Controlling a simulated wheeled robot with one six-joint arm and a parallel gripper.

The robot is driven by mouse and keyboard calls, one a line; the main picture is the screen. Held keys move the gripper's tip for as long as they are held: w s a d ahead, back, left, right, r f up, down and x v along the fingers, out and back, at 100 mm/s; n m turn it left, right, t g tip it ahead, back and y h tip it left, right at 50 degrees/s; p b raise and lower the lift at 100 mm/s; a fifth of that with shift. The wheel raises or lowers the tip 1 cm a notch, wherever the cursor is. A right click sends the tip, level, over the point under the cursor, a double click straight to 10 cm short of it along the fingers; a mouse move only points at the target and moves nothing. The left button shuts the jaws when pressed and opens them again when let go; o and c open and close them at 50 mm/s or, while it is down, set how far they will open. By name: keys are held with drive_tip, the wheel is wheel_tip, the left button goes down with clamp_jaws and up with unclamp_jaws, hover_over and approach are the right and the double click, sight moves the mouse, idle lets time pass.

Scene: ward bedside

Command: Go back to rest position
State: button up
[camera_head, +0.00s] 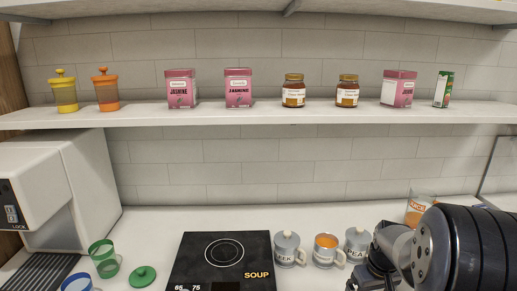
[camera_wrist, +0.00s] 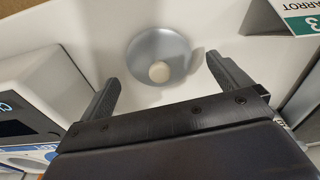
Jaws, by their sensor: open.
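My gripper (camera_wrist: 161,68) is open in the wrist view, its two dark fingers spread wide. A grey round lid (camera_wrist: 146,46) with a cream knob lies on a white surface beyond and between the fingertips. Nothing is held between the fingers. In the head view my arm comes in at the lower right, close to the grey PEA pot (camera_head: 357,244); the fingers cannot be made out there.
A grey LEEK pot (camera_head: 287,250) and an open pot with orange contents (camera_head: 327,251) stand beside a black SOUP hob (camera_head: 195,265). A green cup (camera_head: 104,259), green lid (camera_head: 143,277) and white machine (camera_head: 85,185) are left. A shelf (camera_head: 260,116) holds jars and tins.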

wheel_tip(320, 180, down, 2)
drive_tip(key=shift+r, duration=1.85)
drive_tip(key=shift+w, duration=0.1)
